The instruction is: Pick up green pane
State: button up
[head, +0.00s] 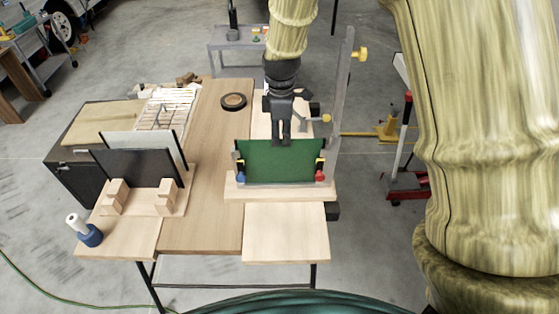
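The green pane (265,163) stands upright in a wooden holder (270,190) on the right part of the table.
A dark pane (140,168) and a pale pane (143,145) stand in a wooden rack at the left. A black tape roll (233,101) lies on the table (210,180). A blue-based white roll (90,235) stands front left. A tall grey bar (342,105) rises right of my gripper.

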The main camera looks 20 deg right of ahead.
aim_at(280, 163)
notch_tip(280, 163, down, 7)
jog(key=p, duration=0.3)
jog(key=shift+s+a, duration=0.15)
jog(key=shift+s, duration=0.15)
jog(key=shift+r, duration=0.1)
grip_shut()
dwell(0.3)
